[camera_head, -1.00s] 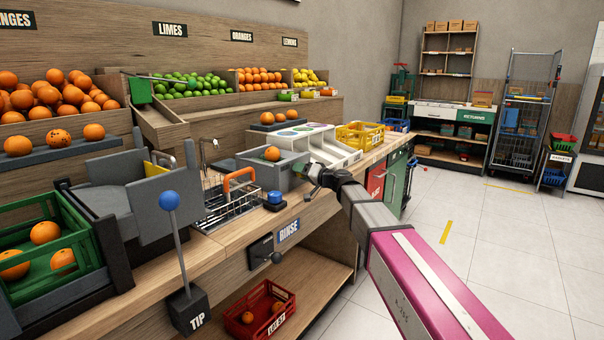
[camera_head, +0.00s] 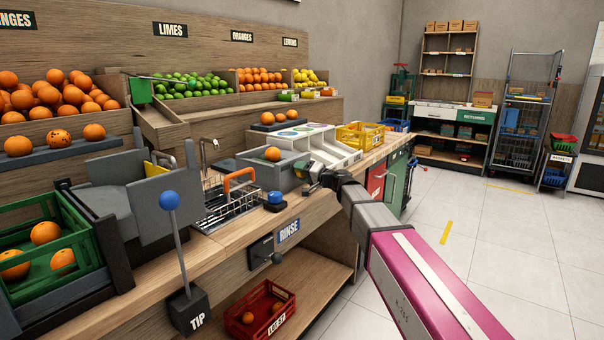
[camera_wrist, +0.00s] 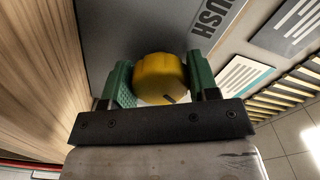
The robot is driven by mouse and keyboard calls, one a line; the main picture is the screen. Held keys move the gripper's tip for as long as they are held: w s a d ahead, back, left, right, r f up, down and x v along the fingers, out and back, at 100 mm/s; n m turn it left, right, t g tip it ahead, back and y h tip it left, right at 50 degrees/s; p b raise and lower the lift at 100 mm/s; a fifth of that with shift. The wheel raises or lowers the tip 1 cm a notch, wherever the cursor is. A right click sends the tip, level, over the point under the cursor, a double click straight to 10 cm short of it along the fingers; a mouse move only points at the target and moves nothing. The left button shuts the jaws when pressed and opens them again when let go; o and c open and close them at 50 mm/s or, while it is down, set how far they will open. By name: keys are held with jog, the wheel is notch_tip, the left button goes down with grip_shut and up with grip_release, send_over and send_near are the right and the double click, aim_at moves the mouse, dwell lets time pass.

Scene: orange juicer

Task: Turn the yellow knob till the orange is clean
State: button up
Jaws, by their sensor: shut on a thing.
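The yellow knob (camera_wrist: 158,78) sits on the front of a grey box whose side lettering is partly cut off, "...USH", in the wrist view. My gripper (camera_wrist: 157,85) has its two green finger pads on either side of the knob and is shut on it. The knob's face has a dark mark near its lower edge. In the head view my gripper (camera_head: 316,178) is at the front right of the grey box (camera_head: 287,177). An orange (camera_head: 273,154) sits in the top of that box; it is too small to tell how clean its skin is.
The floor at right (camera_head: 500,250) is clear.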

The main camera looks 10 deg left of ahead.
jog(key=o, duration=0.9)
jog(key=v, duration=1.1)
jog(key=shift+a+f, duration=0.1)
